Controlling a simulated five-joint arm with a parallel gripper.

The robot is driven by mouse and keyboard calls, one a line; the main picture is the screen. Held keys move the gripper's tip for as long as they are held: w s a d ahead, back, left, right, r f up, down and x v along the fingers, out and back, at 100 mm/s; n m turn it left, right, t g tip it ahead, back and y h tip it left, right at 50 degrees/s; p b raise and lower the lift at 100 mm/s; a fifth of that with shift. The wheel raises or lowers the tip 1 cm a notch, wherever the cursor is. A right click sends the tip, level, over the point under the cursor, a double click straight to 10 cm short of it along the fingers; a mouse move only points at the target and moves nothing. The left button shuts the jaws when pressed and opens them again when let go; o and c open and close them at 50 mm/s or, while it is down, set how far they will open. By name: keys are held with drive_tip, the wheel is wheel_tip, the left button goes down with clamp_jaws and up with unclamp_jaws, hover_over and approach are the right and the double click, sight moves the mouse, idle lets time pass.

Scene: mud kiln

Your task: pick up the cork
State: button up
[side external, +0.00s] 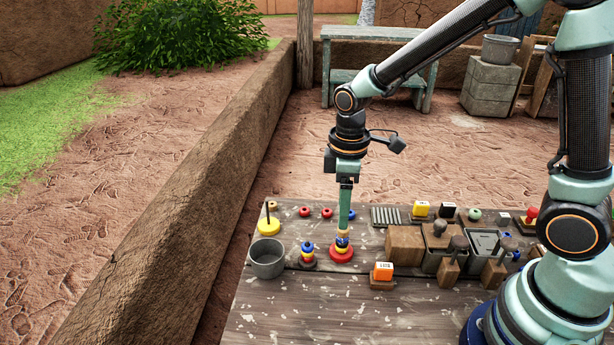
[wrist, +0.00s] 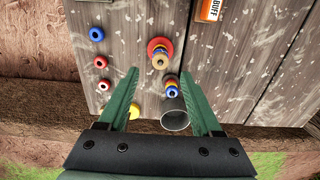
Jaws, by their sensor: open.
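I cannot make out a cork for certain in either view. My gripper (side external: 343,230) points straight down over the table, its tips at the top of a ring stack with a wide red base (side external: 341,254). In the wrist view my gripper (wrist: 160,76) is open, its two green fingers apart with nothing held between them. The red-based ring stack appears just beyond the tips in the wrist view (wrist: 155,46). Whether the fingers touch it, I cannot tell. A smaller blue-topped stack (side external: 307,254) stands to its left, beside a grey cup (side external: 267,261).
A yellow disc with a dark peg (side external: 268,226) stands at the table's left. The front of the table is clear.

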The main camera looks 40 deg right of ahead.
sight(343, 232)
drive_tip(key=shift+s+d+f, duration=0.1)
drive_tip(key=shift+s+f, duration=0.05)
drive_tip(key=shift+f, duration=2.15)
clamp_jaws()
